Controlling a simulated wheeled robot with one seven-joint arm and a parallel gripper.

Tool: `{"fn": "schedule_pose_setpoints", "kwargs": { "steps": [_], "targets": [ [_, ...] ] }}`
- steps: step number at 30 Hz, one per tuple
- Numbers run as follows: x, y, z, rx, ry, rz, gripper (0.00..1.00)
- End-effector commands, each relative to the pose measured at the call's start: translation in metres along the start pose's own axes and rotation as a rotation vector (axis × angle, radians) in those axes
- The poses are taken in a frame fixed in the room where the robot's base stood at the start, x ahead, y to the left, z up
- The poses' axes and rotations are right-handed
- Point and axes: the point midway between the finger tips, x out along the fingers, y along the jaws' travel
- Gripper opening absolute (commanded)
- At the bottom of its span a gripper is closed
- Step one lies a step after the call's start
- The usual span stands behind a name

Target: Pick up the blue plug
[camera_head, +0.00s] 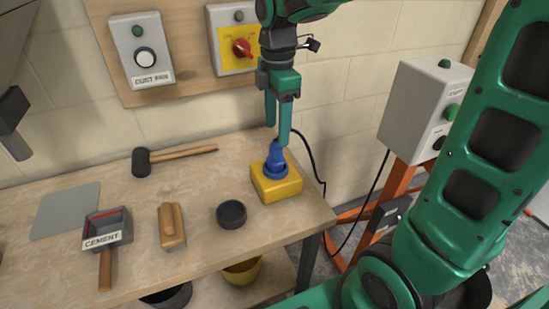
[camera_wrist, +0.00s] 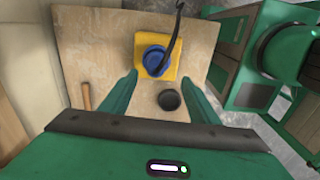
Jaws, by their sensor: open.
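The blue plug (camera_head: 276,158) stands upright in a yellow socket box (camera_head: 277,187) at the right end of the workbench. A black cable runs from the plug. In the wrist view the plug (camera_wrist: 154,60) sits on the yellow box (camera_wrist: 142,76), beyond my fingertips and roughly between their lines. My gripper (camera_head: 278,128) points down above the plug, with its green fingers apart and nothing between them. In the wrist view my gripper (camera_wrist: 157,85) also shows its two fingers spread wide. In the head view one fingertip overlaps the plug's top; I cannot tell whether they touch.
A black cup (camera_head: 231,214), a wooden float (camera_head: 172,227), a cement scoop (camera_head: 107,232) and a mallet (camera_head: 172,155) lie on the bench (camera_head: 200,260). Wall switch boxes (camera_head: 142,50) hang behind. A grey control box (camera_head: 424,110) stands right. Buckets stand below the bench.

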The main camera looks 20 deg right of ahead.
Motion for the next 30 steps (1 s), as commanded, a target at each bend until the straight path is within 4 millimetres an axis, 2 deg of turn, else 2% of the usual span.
{"fn": "schedule_pose_setpoints", "kwargs": {
  "steps": [10, 17, 27, 30],
  "targets": [
    [0.043, 0.003, -0.003, -0.033, 0.001, -0.004, 0.55],
    [0.058, 0.004, -0.002, -0.030, 0.001, -0.001, 0.55],
    [0.100, 0.009, 0.002, -0.029, 0.000, -0.003, 0.55],
    [0.106, 0.010, 0.002, -0.029, 0.001, -0.002, 0.55]
  ]
}}
